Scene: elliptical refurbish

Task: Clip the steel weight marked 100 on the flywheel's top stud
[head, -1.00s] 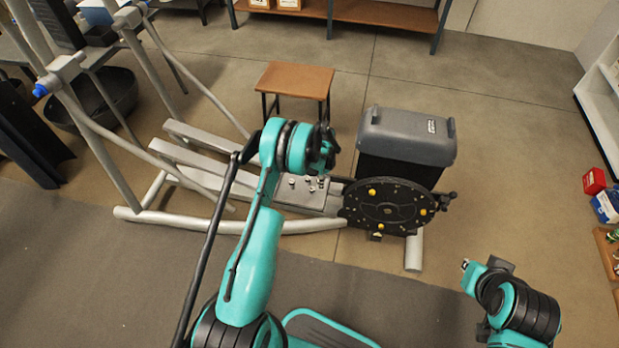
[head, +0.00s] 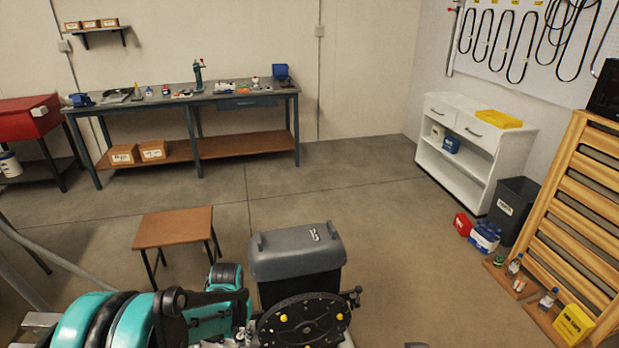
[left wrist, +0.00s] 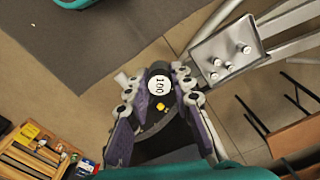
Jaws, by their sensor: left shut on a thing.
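The weight marked 100 (left wrist: 159,85) shows in the left wrist view as a dark round piece with a white label. My left gripper (left wrist: 159,80) is shut on it, with a finger on each side. Behind it lies the dark flywheel (left wrist: 150,122), mostly covered by the fingers, with a yellow spot beside the weight. I cannot tell whether weight and flywheel touch. In the head view the black flywheel (head: 302,325) with yellow knobs is cut by the lower edge; my left arm is left of it, and the weight cannot be made out. My right gripper is not in view.
A grey-lidded bin (head: 295,255) stands directly behind the flywheel. A brown stool (head: 175,228) is to its left. A metal plate with several pegs (left wrist: 228,52) lies near the gripper.

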